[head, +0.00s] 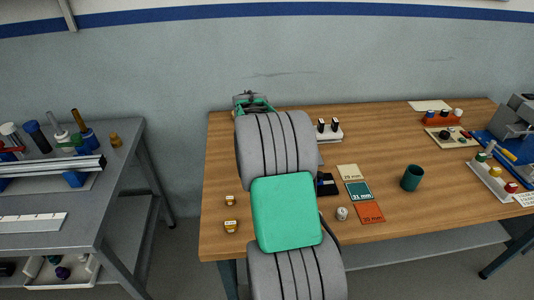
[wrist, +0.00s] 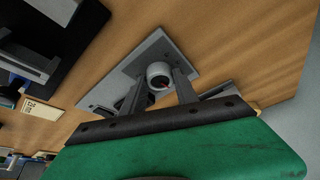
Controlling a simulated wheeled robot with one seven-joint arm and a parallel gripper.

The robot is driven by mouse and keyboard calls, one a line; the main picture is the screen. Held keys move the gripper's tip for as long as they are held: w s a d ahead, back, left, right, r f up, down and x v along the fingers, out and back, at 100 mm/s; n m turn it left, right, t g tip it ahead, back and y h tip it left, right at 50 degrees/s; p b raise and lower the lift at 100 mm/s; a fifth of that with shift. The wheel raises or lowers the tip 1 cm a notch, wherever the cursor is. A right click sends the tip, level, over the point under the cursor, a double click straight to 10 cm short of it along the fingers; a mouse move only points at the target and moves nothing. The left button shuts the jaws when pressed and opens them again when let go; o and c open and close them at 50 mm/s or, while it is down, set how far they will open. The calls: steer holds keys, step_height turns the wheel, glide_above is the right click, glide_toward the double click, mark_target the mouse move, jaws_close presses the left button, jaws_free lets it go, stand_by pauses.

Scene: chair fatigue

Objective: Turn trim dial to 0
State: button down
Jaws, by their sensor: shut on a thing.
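The trim dial (wrist: 157,72) is a small pale round knob with a dark face and a small red mark. It sits on a grey plate (wrist: 150,48) on the wooden table in the wrist view. My gripper (wrist: 160,84) has one finger on each side of the dial and is shut on it. The number the dial points to cannot be read. In the head view my arm hides the dial and my fingertips.
The wooden table (head: 382,140) carries a green cup (head: 412,178), coloured cards (head: 370,212), a white knob-like piece (head: 342,213) and small yellow pieces (head: 230,226) near the front. A grey bench (head: 85,228) stands at the left, across a gap.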

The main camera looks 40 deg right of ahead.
steer(key=shift+w+m, duration=0.1)
steer(key=shift+m, duration=0.4)
steer(key=c, duration=0.9)
jaws_free()
steer(key=shift+c, duration=0.2)
steer(key=v, duration=0.7)
steer(key=shift+a+r, duration=0.25)
steer(key=shift+r, duration=0.1)
